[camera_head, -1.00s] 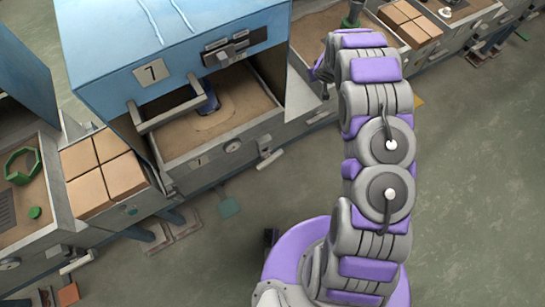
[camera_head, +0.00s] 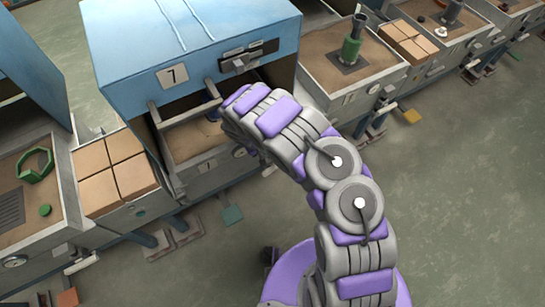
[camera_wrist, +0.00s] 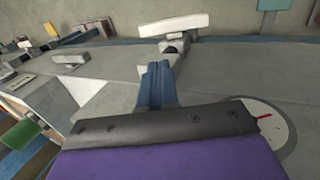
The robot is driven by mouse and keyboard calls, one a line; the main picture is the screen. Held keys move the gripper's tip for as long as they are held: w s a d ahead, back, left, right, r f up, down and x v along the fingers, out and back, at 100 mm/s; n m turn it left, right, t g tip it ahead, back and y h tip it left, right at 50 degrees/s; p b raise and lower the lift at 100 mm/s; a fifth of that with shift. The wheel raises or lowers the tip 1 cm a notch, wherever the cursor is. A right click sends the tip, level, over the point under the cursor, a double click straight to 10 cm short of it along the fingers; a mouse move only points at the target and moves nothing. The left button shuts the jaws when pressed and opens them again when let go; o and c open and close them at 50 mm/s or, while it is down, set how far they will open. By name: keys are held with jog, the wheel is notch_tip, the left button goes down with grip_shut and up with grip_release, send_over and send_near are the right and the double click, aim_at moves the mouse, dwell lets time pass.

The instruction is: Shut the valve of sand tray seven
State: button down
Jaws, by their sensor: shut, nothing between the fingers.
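Sand tray seven (camera_head: 178,150) stands under a blue hood (camera_head: 200,35) bearing a 7 plate (camera_head: 172,75). A smaller 7 label (camera_head: 207,166) is on its front, with a round gauge (camera_head: 238,152) beside it. In the wrist view, a pale bar-shaped valve handle (camera_wrist: 173,26) lies crosswise on a short dark stem, just beyond my gripper (camera_wrist: 160,66). The blue fingers are shut and empty, pointing towards the stem. Whether they touch it I cannot tell. A gauge with a red needle (camera_wrist: 258,128) lies at right.
Left are a box of tan blocks (camera_head: 115,170) and a tray holding a green ring (camera_head: 35,165). Right is a sand tray with a green cylinder (camera_head: 350,50). Pedals, including a teal one (camera_head: 231,215), stick out over the floor. Open floor (camera_head: 460,190) lies right.

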jog(key=b, duration=0.2)
send_over(275, 165)
notch_tip(275, 165, down, 5)
jog(key=f, duration=0.2)
jog(key=f+b, duration=0.1)
jog(key=f, duration=0.1)
jog(key=w+f+b, duration=0.1)
jog(key=f, duration=0.1)
jog(key=shift+d+f, duration=0.2)
jog(key=shift+f, duration=0.15)
jog(key=shift+w+d+f, duration=0.1)
jog(key=shift+d+f, duration=0.25)
jog(key=shift+d, duration=0.4)
jog(key=shift+a, duration=0.15)
